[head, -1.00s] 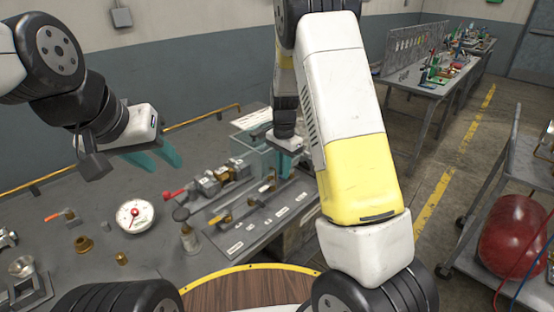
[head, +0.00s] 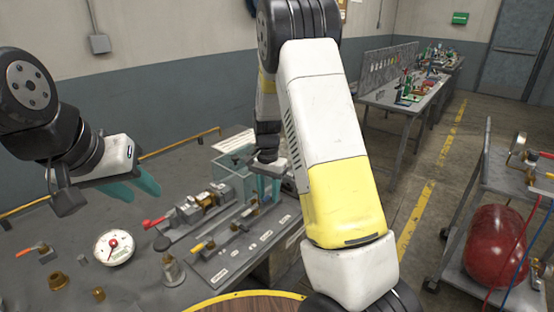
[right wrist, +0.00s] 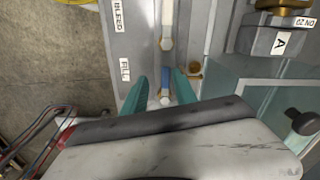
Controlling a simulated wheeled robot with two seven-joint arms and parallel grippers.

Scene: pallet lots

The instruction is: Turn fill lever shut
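The fill lever (right wrist: 166,83) is a blue handle beside the label FILL (right wrist: 125,70) on a grey panel in the right wrist view. My right gripper (right wrist: 162,92) has its two teal fingers apart, one on each side of the blue handle, with gaps visible. The labelled panel also shows in the head view (head: 222,262), where my right gripper (head: 268,185) is over its far end, partly hidden by my arm. My left gripper (head: 138,187) is over the left of the bench; its teal fingers overlap, so its opening is unclear.
A pale lever (right wrist: 167,15) stands in line with the blue one by the label BLEED. A clear-walled tank (head: 232,170) stands close by. A red-handled valve assembly (head: 190,213), a gauge (head: 114,247) and brass fittings lie on the bench. A trolley with a red tank (head: 497,245) is at right.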

